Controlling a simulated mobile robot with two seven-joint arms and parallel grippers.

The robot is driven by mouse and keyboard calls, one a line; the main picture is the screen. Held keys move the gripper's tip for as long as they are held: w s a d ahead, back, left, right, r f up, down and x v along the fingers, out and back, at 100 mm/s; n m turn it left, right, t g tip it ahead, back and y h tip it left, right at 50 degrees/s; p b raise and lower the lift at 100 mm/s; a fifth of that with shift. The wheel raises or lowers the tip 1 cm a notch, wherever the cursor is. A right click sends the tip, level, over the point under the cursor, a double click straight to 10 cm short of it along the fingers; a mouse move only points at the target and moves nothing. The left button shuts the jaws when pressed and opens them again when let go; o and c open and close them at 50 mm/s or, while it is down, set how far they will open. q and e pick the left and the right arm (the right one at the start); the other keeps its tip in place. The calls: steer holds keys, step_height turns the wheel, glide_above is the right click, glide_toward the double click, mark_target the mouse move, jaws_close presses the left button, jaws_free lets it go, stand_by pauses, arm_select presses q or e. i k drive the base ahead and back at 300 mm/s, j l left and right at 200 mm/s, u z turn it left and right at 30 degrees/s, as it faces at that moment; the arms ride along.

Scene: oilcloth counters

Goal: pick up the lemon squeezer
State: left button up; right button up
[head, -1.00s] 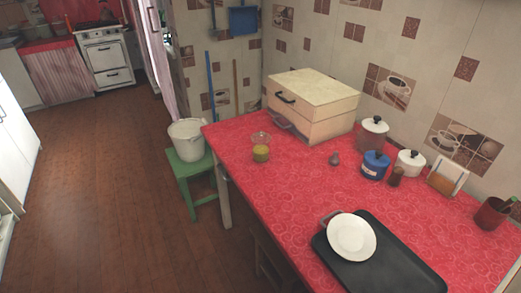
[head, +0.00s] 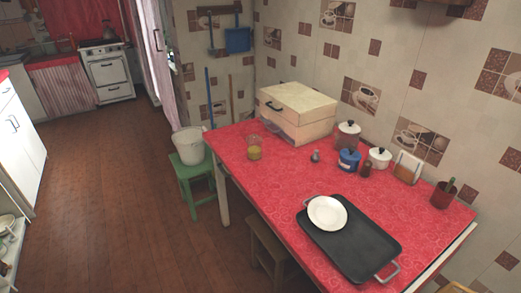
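No lemon squeezer can be made out for certain. Near the far left corner of the red table (head: 275,195) stands a small yellow-green item (head: 254,153), with a clear glass-like item (head: 252,139) just behind it. A small grey item (head: 315,156) stands further right, in front of the pots. All three are too small to identify surely. Neither of my grippers is in view.
A dark tray (head: 362,250) with a white plate (head: 327,213) lies at the table's near side. A box (head: 300,105), a blue pot (head: 348,160), a white pot (head: 379,157) and a brown cup (head: 443,195) stand along the wall. A stool (head: 265,248) is tucked under the table; open floor (head: 110,190) lies left.

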mark_target(254, 142)
steer(key=j+z, duration=0.1)
steer(key=z, duration=0.25)
steer(key=i+j+z, duration=0.1)
steer(key=z, duration=0.25)
steer(key=i+j+z, duration=0.1)
steer(key=z, duration=0.25)
steer(key=j+z, duration=0.3)
steer(key=j, duration=0.15)
steer(key=i+j+z, duration=0.1)
steer(key=j+z, duration=0.15)
steer(key=j, duration=0.2)
steer(key=j+z, duration=0.25)
steer(key=j, duration=1.55)
steer(key=k+j, duration=0.1)
steer(key=j, duration=0.7)
